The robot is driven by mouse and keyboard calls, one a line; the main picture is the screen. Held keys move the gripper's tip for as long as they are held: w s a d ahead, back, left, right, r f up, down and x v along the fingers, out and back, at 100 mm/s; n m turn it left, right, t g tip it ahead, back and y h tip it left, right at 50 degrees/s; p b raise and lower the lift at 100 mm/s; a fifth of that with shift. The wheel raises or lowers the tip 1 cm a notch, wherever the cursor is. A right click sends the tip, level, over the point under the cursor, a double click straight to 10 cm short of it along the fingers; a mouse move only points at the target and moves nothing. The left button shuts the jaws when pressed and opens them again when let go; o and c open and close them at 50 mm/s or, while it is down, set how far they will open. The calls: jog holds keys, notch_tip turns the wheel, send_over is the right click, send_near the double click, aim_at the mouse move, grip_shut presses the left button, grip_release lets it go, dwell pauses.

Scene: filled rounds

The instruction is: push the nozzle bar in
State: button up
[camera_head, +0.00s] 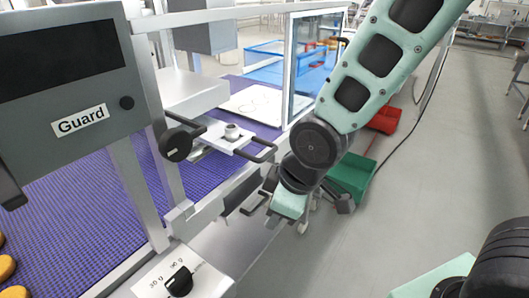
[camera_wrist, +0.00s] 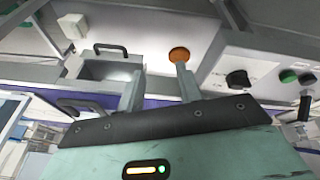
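The nozzle bar (camera_head: 215,137) is a pale plate with a round nozzle fitting (camera_head: 232,131) on top and black looped handles at its ends. It lies across the machine frame above the purple belt, and its near handle (camera_head: 262,152) sticks out on the walkway side. My gripper (camera_wrist: 158,85) is open, its two fingers apart with nothing between them. In the head view it is below and to the right of the near handle, apart from it; its fingertips are mostly hidden there. In the wrist view black handles (camera_wrist: 110,48) show left of the fingers.
The Guard box (camera_head: 70,75) stands at the left on a frame post. A knob panel (camera_head: 155,285) is at the front. An orange disc (camera_wrist: 180,55) shows by the right finger in the wrist view. Green (camera_head: 350,178) and red (camera_head: 384,119) bins stand behind my arm; the right-hand floor is open.

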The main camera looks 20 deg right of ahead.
jog(key=w+d+f+n+t+y+p, duration=0.1)
jog(key=w+d+f+n+t+p, duration=0.2)
jog(key=w, duration=0.5)
jog(key=n+t+y+p, duration=0.6)
jog(key=n+p, duration=0.1)
jog(key=n, duration=0.4)
send_near(271, 154)
jog(key=b+x, duration=0.9)
jog(key=x, duration=0.2)
jog(key=shift+a+b, duration=0.1)
jog(key=shift+b, duration=0.2)
jog(key=shift+x, duration=0.8)
jog(key=shift+c, duration=0.2)
